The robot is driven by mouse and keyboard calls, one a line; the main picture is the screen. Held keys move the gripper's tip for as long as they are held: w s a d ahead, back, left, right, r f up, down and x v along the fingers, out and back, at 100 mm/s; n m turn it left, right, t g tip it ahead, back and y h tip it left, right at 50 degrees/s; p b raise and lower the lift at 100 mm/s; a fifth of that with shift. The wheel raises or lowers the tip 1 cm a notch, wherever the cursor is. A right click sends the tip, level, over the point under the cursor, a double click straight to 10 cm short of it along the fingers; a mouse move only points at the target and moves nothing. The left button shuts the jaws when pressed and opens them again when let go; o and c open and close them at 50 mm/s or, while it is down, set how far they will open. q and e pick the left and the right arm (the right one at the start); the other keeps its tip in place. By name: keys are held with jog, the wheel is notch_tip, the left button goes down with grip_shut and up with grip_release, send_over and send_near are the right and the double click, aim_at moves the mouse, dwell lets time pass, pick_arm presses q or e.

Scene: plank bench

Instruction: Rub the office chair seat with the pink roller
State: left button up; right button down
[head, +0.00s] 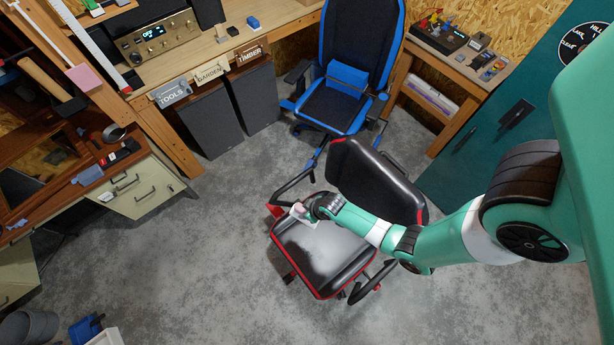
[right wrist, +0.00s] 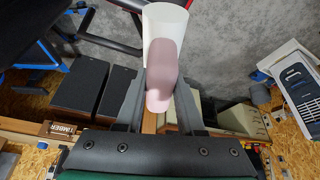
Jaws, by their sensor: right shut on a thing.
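The office chair (head: 350,273) is black with red trim and stands in the middle of the floor. Its seat carries a pale grey, fuzzy-looking patch, with darker black areas around it. My right gripper (head: 312,210) is over the seat's back left part, near the left armrest. In the right wrist view, its fingers (right wrist: 160,97) are shut on the pink handle of the roller (right wrist: 161,80). The roller's white head (right wrist: 165,24) points away from the gripper. The head view cannot tell whether the roller touches the seat. My left gripper is not in view.
A blue-and-black chair (head: 335,103) stands just behind. A wooden workbench (head: 225,45) with dark speakers underneath is at the back left. Drawers (head: 140,188) stand left. Open grey floor lies in front.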

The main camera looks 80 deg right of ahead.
notch_tip(320, 180, down, 32)
jog(key=a+n+b, duration=0.1)
jog(key=a+b, duration=0.1)
jog(key=b, duration=2.6)
jog(key=shift+w+b, duration=0.3)
jog(key=shift+w, duration=0.05)
jog(key=shift+a+f, duration=0.1)
jog(key=shift+f, duration=0.1)
